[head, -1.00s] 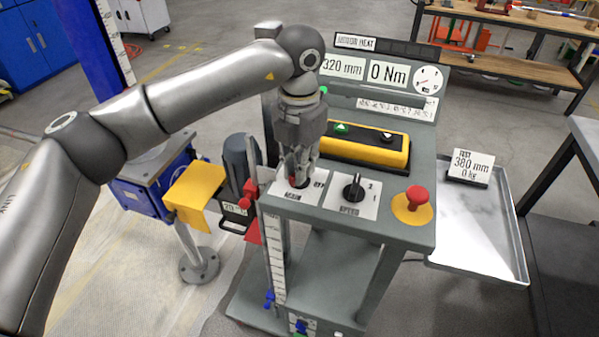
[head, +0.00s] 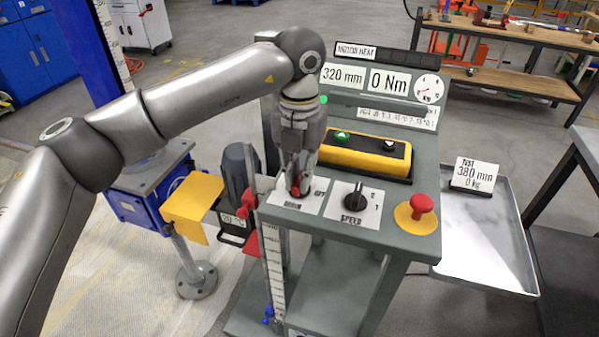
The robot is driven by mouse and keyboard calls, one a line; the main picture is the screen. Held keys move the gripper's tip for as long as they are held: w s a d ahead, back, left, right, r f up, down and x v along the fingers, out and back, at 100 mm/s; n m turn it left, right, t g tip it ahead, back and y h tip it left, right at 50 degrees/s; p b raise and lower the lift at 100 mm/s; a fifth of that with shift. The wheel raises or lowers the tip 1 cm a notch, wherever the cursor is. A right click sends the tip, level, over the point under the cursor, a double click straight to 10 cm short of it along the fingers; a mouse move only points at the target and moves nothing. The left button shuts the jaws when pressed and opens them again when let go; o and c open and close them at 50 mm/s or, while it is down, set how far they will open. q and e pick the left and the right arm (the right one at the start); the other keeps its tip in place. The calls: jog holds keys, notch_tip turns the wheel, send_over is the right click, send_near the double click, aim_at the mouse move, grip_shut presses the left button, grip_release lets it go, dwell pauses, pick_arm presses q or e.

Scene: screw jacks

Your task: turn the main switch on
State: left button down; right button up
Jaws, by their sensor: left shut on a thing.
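The main switch (head: 298,193) is a red knob on a white plate at the left of the grey console top (head: 400,238). My left gripper (head: 298,186) points down over it with its fingers shut on the red knob. The fingers hide most of the knob, so its exact turn is hard to tell. Part of the plate's lettering shows beside the fingers. My right gripper is not in view.
Right of the switch are a black speed knob (head: 354,197) and a red mushroom button (head: 421,205). A yellow button box (head: 365,152) lies behind. A display panel (head: 385,80) reads 320 mm and 0 Nm. A metal tray (head: 480,235) stands at right.

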pick_arm(q)
jog(key=shift+r, duration=0.1)
jog(key=c, duration=1.5)
grip_release()
notch_tip(320, 180, up, 12)
